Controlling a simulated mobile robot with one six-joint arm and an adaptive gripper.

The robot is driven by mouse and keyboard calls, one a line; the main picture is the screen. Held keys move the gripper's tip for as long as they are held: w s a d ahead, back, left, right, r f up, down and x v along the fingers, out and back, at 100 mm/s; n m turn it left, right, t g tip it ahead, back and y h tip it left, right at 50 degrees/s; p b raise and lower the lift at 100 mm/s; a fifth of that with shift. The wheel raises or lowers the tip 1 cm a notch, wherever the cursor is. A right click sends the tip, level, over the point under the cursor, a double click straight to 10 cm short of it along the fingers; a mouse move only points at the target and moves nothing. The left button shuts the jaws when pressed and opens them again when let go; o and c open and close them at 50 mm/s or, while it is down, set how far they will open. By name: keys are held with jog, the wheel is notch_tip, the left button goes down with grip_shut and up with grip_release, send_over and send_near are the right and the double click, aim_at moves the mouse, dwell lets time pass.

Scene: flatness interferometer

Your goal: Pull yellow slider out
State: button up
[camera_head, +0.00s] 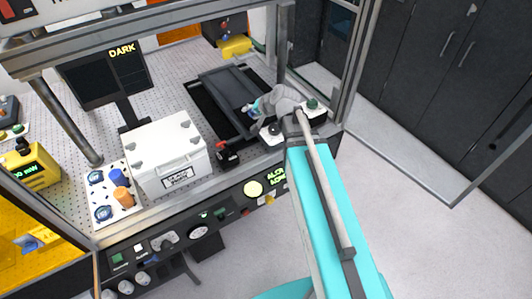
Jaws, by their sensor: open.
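My turquoise arm reaches up from the bottom to the bench, and its grey wrist (280,99) is over the right side of the bench. My gripper (256,107) is at the right edge of the dark rail stage (229,95); it is small here, partly hidden by the wrist, and holds nothing that I can see. No part is clearly a yellow slider. A yellow block (235,47) sits at the back of the bench, beyond and apart from my gripper. A small yellow piece (269,200) shows on the front panel below the bench edge.
A white box (168,155) with a handle stands left of the stage. A white tray (120,188) with blue and orange parts is farther left. A monitor (107,75) reads DARK. Metal frame posts (285,42) border the bench. The floor at right is clear.

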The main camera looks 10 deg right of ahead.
jog(key=s+d+f+n+g+h+b, duration=0.1)
jog(key=s+f+n+g+h, duration=0.1)
jog(key=s, duration=0.4)
jog(key=s+d+f+n+g+h+b, duration=0.1)
jog(key=s+f+n+g+h, duration=0.1)
jog(key=s+f, duration=0.3)
jog(key=shift+s+f+n+g, duration=0.3)
jog(key=shift+s+g, duration=0.35)
jog(key=shift+g, duration=0.25)
jog(key=m+t+y+p, duration=0.3)
jog(key=m+t+p, duration=0.2)
jog(key=m+t, duration=0.85)
send_near(248, 56)
jog(key=f+v, duration=0.1)
jog(key=v, duration=0.2)
jog(key=shift+d+r, duration=0.1)
jog(key=shift+r, duration=0.5)
jog(key=b+x, duration=0.3)
jog(key=x, duration=1)
jog(key=shift+w+a+f, duration=0.2)
jog(key=shift+w+a, duration=0.05)
